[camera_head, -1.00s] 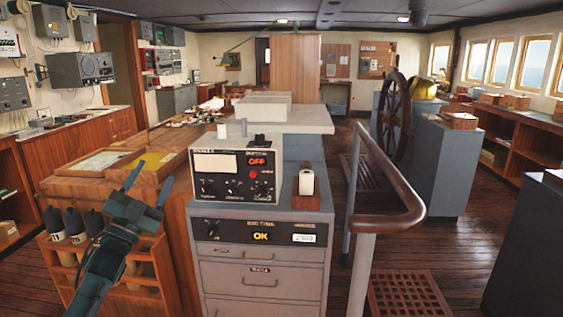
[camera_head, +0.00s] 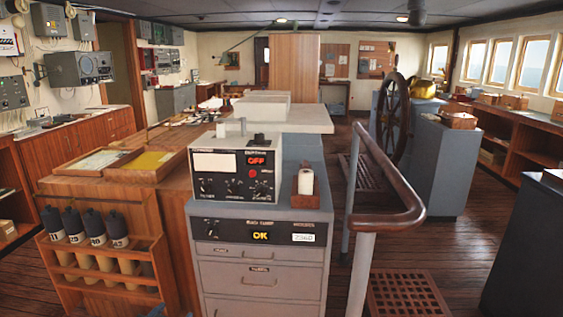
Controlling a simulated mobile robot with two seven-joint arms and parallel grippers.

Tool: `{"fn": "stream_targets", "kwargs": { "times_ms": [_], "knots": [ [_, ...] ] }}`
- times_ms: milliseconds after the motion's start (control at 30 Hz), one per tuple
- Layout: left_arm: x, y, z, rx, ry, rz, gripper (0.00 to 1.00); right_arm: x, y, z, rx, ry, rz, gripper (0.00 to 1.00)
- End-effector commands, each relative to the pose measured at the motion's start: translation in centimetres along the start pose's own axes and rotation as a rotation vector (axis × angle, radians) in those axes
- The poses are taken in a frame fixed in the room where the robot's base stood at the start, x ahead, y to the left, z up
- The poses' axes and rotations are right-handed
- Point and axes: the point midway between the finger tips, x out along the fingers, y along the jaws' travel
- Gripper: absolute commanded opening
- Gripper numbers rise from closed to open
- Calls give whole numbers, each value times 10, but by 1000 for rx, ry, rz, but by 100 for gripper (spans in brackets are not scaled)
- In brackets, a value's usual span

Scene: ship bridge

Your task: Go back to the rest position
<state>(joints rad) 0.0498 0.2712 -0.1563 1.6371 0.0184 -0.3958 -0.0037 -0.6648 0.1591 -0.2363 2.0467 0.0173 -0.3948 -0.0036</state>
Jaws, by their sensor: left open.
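Neither of my grippers shows in the head view. The wooden rack (camera_head: 104,262) at the lower left is in full view, with several dark-capped cylinders (camera_head: 95,227) standing in its slots. No arm of mine is in front of it. The grey drawer cabinet (camera_head: 262,277) stands in the centre, with a control box (camera_head: 232,172) showing a red OFF sign on top. A small white upright object (camera_head: 305,181) stands beside that box.
A brown handrail (camera_head: 385,190) on a grey post rises right of the cabinet. The ship's wheel (camera_head: 392,120) stands farther back. Flat trays (camera_head: 152,166) lie on the wooden counter at left. The plank floor (camera_head: 440,240) at right is partly open.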

Motion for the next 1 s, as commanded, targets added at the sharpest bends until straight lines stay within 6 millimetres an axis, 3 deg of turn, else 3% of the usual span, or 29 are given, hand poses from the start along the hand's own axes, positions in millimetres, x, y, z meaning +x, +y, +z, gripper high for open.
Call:
{"fn": "stream_targets", "kwargs": {
  "times_ms": [33, 200, 400, 500, 633, 1000],
  "knots": [
    [-22, 26, 25, -17, -34, 39, 54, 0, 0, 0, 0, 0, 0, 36],
    [-97, 95, 81, -83, -127, 144, 54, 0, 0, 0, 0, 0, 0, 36],
    [-176, 145, 112, -167, -217, 221, 54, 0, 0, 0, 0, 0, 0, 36],
    [-199, 158, 117, -194, -244, 240, 54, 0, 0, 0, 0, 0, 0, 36],
    [-212, 164, 119, -209, -258, 250, 54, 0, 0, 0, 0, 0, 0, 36],
    [-213, 164, 119, -209, -258, 250, 54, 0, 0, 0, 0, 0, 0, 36]
  ]
}}
